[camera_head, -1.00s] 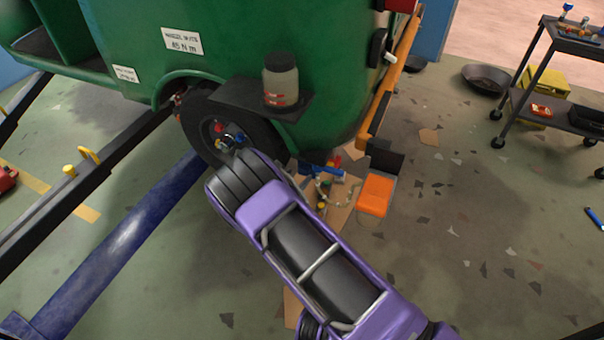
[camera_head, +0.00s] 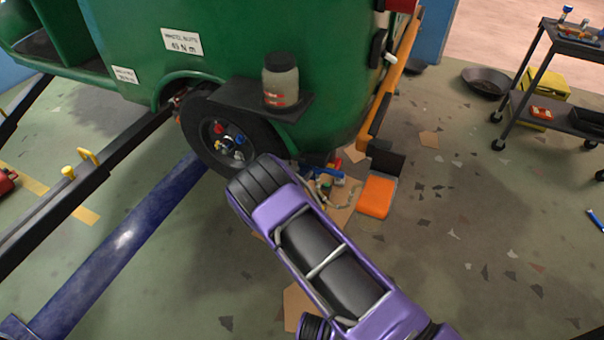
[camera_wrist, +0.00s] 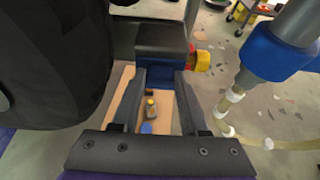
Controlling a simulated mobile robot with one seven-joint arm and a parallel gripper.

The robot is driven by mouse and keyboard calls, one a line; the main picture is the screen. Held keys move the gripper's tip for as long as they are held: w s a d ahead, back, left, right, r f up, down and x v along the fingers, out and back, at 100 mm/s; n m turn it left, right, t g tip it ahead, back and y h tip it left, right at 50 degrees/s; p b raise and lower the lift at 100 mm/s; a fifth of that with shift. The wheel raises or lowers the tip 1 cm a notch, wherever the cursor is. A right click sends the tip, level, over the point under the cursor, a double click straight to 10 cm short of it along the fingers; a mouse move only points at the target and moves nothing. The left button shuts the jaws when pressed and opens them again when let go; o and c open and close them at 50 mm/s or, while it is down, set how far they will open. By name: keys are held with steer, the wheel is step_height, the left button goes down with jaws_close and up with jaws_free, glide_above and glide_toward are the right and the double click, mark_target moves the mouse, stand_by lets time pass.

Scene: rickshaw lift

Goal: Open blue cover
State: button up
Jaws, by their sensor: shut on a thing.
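The hand at the end of my purple arm is hidden in the head view, near the lower right of the wheel. In the wrist view, the fingers of my gripper (camera_wrist: 160,76) reach up to a dark block (camera_wrist: 163,38) with bluish lower edges, and I take them to be shut on it. The block has a yellow and red knob (camera_wrist: 198,60) on its right. On the wheel hub are red, yellow and blue pieces, including a blue piece (camera_head: 240,140). I cannot tell which blue part is the cover.
The black tyre (camera_head: 268,137) fills the left of the wrist view, close to my gripper. The green vehicle (camera_head: 340,70) carries a jar (camera_head: 281,82) on a dark ledge. An orange panel (camera_head: 376,196) lies to the right of the floor parts. The floor farther right is mostly open.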

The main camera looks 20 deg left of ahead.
jaws_close()
